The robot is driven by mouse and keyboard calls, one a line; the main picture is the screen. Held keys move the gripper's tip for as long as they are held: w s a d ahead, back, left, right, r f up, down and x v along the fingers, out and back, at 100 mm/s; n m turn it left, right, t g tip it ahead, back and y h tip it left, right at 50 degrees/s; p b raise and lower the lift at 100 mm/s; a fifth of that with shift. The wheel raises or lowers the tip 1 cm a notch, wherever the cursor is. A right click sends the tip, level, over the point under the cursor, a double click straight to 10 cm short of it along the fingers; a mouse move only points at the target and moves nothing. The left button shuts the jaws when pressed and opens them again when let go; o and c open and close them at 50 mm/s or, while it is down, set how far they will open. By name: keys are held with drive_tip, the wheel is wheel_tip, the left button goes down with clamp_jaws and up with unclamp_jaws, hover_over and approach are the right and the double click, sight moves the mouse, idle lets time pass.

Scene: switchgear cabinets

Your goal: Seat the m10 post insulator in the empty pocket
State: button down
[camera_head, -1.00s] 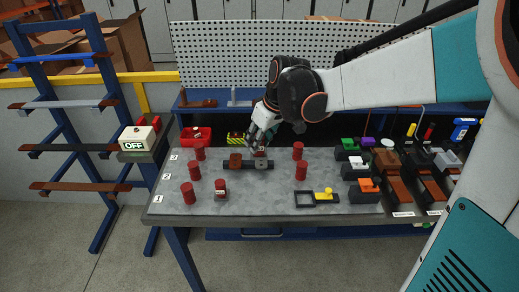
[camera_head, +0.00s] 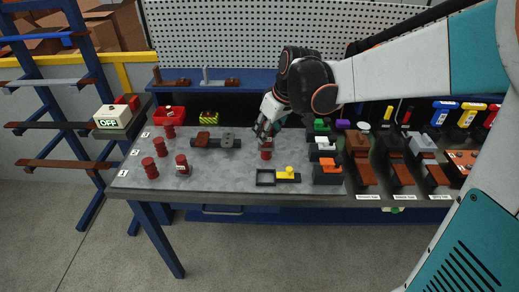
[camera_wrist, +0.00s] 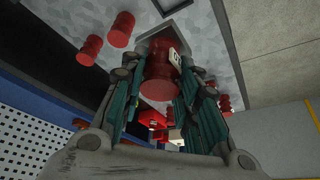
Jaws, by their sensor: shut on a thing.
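My gripper (camera_head: 267,133) is over the middle-right of the grey bench top in the head view. In the wrist view its fingers (camera_wrist: 164,92) are shut on a red ribbed post insulator (camera_wrist: 158,66) with a white label. In the head view a red insulator (camera_head: 266,150) shows just below the fingers; I cannot tell whether it is the held one or a standing one. A dark fixture (camera_head: 214,142) left of the gripper has a brown part and a grey part on it. A black frame (camera_head: 265,178) with an empty rectangular opening lies nearer the front. The held insulator's lower end is unclear.
Several red insulators (camera_head: 161,147) stand on the left of the bench. Two more red insulators (camera_wrist: 122,30) (camera_wrist: 90,50) stand near the gripper in the wrist view.

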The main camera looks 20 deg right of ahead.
wheel_tip(320, 180, down, 15)
drive_tip(key=b, duration=0.4)
drive_tip(key=shift+d+r, duration=0.1)
drive_tip(key=shift+b, duration=0.3)
drive_tip(key=shift+f, duration=0.2)
drive_tip(key=c, duration=1.2)
unclamp_jaws()
drive_tip(key=shift+r, duration=0.2)
